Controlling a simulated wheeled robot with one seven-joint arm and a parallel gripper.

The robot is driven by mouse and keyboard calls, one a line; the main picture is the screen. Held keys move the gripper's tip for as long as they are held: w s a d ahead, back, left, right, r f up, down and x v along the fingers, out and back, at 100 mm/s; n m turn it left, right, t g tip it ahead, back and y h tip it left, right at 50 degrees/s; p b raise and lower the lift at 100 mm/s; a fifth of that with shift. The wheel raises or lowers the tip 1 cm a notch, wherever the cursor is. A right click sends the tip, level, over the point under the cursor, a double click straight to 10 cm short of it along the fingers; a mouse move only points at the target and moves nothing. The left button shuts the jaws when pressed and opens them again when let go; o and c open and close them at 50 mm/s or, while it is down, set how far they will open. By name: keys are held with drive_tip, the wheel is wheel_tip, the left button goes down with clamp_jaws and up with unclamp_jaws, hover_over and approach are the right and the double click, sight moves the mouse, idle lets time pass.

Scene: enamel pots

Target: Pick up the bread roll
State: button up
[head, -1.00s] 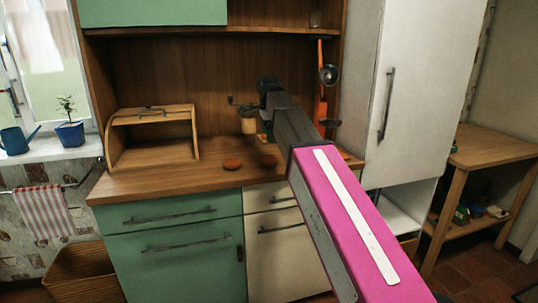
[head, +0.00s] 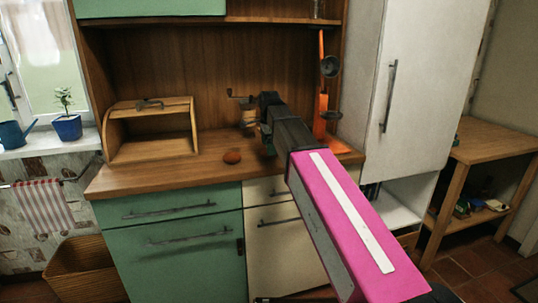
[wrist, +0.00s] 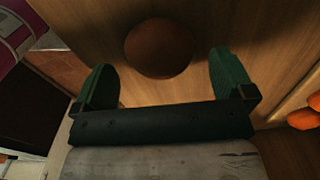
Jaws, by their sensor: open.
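The bread roll (head: 232,157), a small round reddish-brown thing, lies on the wooden counter (head: 180,175) near its front edge. In the wrist view the roll (wrist: 158,47) shows dark and round, just beyond the space between the fingertips. My gripper (head: 266,145) is low over the counter, to the right of the roll in the head view and partly hidden by my arm. Its two green fingers (wrist: 162,64) are spread apart with nothing between them.
A wooden bread box (head: 150,150) stands open on the counter's left. An orange upright tool (head: 322,95) stands to the right, and a hand-cranked grinder (head: 246,115) is behind my gripper. The counter left of the roll is clear.

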wheel_tip(320, 180, down, 2)
drive_tip(key=shift+f, duration=0.2)
drive_tip(key=c, duration=0.9)
drive_tip(key=shift+o, duration=0.2)
